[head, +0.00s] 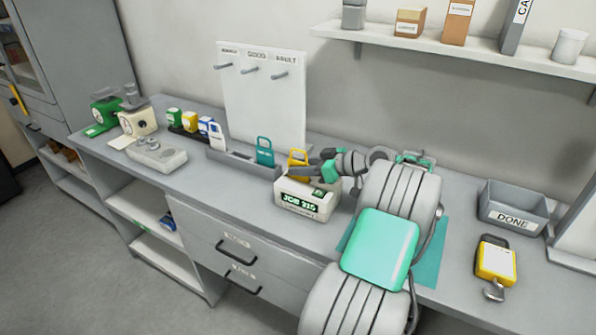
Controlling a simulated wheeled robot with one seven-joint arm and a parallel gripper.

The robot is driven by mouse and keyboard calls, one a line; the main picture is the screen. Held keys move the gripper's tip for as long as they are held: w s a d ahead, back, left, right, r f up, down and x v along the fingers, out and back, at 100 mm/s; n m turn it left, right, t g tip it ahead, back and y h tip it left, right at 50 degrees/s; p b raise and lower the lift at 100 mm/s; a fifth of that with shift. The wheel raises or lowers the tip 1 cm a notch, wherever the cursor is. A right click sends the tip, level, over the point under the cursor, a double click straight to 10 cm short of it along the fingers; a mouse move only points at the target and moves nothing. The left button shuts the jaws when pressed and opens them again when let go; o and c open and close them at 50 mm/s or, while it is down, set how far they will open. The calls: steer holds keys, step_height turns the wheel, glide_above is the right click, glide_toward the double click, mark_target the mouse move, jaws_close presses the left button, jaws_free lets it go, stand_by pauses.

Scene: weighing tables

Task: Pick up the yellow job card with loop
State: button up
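A yellow card with a loop-shaped top (298,157) stands upright behind the white box marked JOB, near the right end of a low grey rack (230,157). A teal card with a similar loop (264,151) stands in the rack to its left. My arm reaches across the table from the front right, and my gripper (302,171) is at the yellow card, pointing left. Its dark fingers overlap the card's lower part in the picture. Whether they touch it or are closed on it cannot be made out. The card's lower edge is hidden.
The white JOB box (308,198) stands just in front of the gripper. A pegboard with empty hooks (262,95) rises behind. Scales (137,120) and small canisters (190,121) stand left.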

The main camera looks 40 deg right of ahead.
steer(key=x, duration=0.2)
steer(key=shift+w+a+f, duration=0.1)
steer(key=shift+w+f, duration=0.05)
steer(key=shift+w, duration=0.25)
steer(key=shift+c, duration=0.3)
jaws_close()
